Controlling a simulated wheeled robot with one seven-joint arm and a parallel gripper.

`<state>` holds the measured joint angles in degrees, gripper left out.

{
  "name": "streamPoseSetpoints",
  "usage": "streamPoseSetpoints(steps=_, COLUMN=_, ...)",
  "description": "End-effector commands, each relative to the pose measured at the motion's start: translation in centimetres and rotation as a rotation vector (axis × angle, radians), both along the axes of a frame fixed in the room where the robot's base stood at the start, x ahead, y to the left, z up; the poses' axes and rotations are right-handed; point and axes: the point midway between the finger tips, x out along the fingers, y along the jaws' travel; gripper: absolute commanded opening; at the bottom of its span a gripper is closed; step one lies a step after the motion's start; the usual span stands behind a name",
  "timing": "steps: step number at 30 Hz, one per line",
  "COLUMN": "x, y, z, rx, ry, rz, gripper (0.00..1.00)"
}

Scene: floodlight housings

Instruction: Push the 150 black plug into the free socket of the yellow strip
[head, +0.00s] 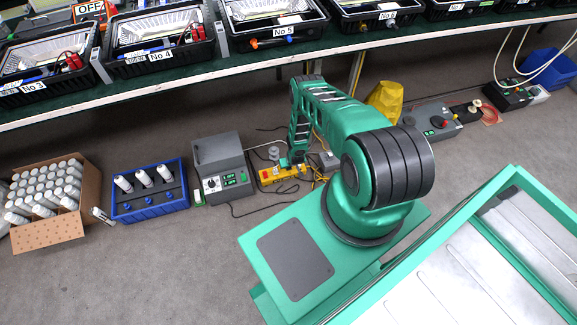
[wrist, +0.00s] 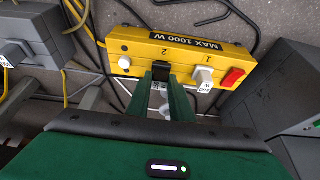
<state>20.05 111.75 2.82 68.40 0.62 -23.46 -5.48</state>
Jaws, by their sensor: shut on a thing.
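The yellow strip (wrist: 190,50) lies on the floor, marked MAX 1000 W, with positions 1 and 2 numbered. It also shows in the head view (head: 268,175), partly hidden by my arm. A white plug (wrist: 203,74) sits at position 1, beside the red switch (wrist: 232,77). My gripper (wrist: 162,80) is shut on the black plug (wrist: 161,68), which has a pale label. The plug is at the strip's near side, by position 2. I cannot tell how deep it sits, and the socket behind it is hidden. In the head view the plug is too small to make out.
A grey box (wrist: 25,38) is left of the strip in the wrist view. A dark grey unit (head: 220,165) stands left of the strip in the head view, with a blue rack (head: 150,205) beyond. Loose cables (wrist: 85,30) lie around the strip.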

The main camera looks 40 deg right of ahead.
Motion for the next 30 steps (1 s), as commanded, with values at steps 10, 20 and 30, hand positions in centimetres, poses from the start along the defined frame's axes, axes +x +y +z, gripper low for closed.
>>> streamPoseSetpoints(steps=10, x=0.02, y=0.01, z=-0.59, rx=0.000, ry=0.000, rz=0.000, gripper=0.00)
streamPoseSetpoints(steps=20, x=-0.02, y=0.04, z=-0.91, rx=0.000, ry=0.001, rz=0.001, gripper=0.41)
streamPoseSetpoints(steps=30, x=0.08, y=0.01, z=-0.54, rx=-0.001, ry=-0.001, rz=0.001, gripper=0.41)
